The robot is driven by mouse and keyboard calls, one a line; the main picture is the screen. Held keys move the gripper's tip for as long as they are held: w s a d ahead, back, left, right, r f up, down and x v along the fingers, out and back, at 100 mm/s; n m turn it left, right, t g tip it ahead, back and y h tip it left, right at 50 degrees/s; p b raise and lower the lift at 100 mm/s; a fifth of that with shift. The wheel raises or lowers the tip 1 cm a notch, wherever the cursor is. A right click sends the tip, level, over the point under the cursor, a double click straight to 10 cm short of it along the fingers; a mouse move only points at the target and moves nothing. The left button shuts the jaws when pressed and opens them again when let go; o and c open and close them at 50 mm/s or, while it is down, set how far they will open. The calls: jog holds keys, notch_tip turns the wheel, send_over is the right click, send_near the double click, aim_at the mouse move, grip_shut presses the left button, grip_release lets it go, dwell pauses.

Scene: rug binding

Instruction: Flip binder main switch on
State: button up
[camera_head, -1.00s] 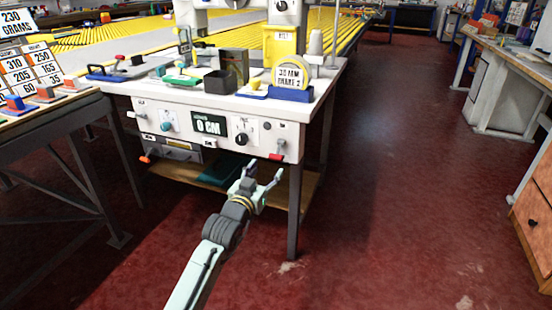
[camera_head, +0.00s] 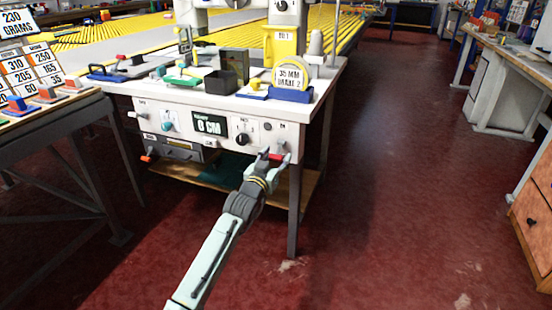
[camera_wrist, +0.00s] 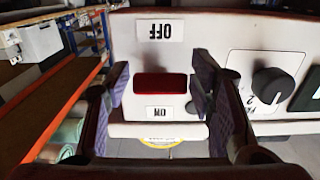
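The main switch is a red lever (camera_wrist: 160,84) on the white front panel (camera_head: 220,112) of the binder table, at the panel's lower right in the head view. In the upside-down wrist picture, an OFF label (camera_wrist: 160,30) is above the red lever and an ON label (camera_wrist: 161,113) below it. The lever appears nearer the ON label. My gripper (camera_head: 274,158) is at the panel. Its two fingers are apart, one on each side of the lever, with a gap visible on the left; whether the right finger touches cannot be told.
A dark knob (camera_wrist: 272,86) is on the panel to the right of the fingers in the wrist view. A display reading 0 CM (camera_head: 209,125) is further left in the head view. A table leg (camera_head: 294,210) stands below the panel. Red floor is open to the right.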

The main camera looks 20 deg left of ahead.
aim_at(279, 150)
jog(key=c, duration=0.9)
jog(key=shift+r, duration=0.1)
jog(key=shift+s+r+g+p, duration=0.15)
jog(key=shift+r+g+p, duration=0.4)
jog(key=shift+p, duration=0.6)
jog(key=r+g+p, duration=0.1)
jog(key=g+p, duration=0.1)
jog(key=p, duration=0.2)
jog(key=shift+s+d, duration=0.1)
jog(key=shift+d, duration=0.05)
notch_tip(279, 150, up, 2)
jog(key=g+p, duration=0.4)
jog(key=p, duration=0.3)
jog(key=shift+s+r, duration=0.1)
jog(key=g+p, duration=0.1)
jog(key=p, duration=0.2)
jog(key=r+g+p, duration=0.1)
jog(key=g+p, duration=0.1)
jog(key=shift+p, duration=0.4)
jog(key=g+p, duration=0.1)
jog(key=p, duration=0.1)
jog(key=shift+w+r+g+p, duration=0.1)
jog(key=shift+w+g+p, duration=0.2)
jog(key=shift+g, duration=0.05)
